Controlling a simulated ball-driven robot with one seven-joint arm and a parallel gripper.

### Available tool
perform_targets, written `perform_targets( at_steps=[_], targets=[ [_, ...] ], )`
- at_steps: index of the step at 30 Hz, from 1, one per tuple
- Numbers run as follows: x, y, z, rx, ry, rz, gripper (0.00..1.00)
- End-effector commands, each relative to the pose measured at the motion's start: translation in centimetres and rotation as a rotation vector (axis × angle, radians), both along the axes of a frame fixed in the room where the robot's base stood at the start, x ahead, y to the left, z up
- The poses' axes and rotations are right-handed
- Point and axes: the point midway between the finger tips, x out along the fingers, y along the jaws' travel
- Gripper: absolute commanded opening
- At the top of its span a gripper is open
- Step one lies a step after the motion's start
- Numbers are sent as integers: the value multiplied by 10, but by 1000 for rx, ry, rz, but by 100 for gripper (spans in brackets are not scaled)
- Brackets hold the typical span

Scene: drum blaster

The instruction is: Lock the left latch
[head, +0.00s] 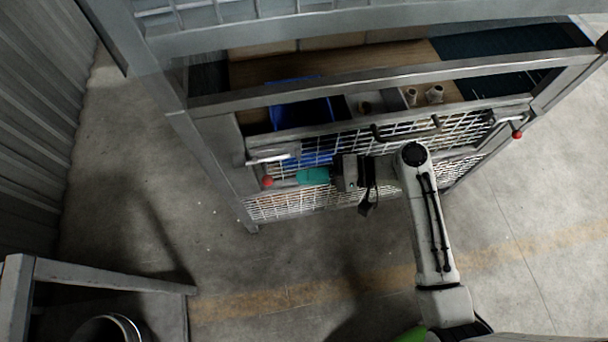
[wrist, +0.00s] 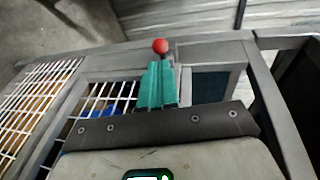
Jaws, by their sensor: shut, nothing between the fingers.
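The left latch's red ball knob (head: 267,181) shows in the head view at the left end of the mesh front, beside the frame post. In the wrist view the red knob (wrist: 160,46) appears just beyond my fingertips. My gripper (head: 300,176) has teal fingers pointing left toward the knob, with a small gap visible in the head view. In the wrist view the fingers of my gripper (wrist: 158,68) are together and empty. The latch's arm is mostly hidden or too small to make out. Whether the fingers touch the knob cannot be told.
The grey metal frame (head: 216,160) holds a mesh-fronted drawer with a blue bin (head: 302,112) and small parts inside. A right latch with a red knob (head: 517,136) is at the far end. Black handles (head: 405,132) stick out above my wrist.

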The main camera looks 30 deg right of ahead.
Motion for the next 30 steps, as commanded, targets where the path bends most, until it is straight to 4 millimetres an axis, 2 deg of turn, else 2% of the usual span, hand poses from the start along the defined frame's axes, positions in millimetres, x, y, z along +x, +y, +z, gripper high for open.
perform_targets(
  at_steps=[15,21,30],
  targets=[
    [-35,-64,14,0,-1,-3,0],
    [-40,-72,16,0,0,-1,0],
    [-40,-72,16,0,0,0,0]
  ],
)
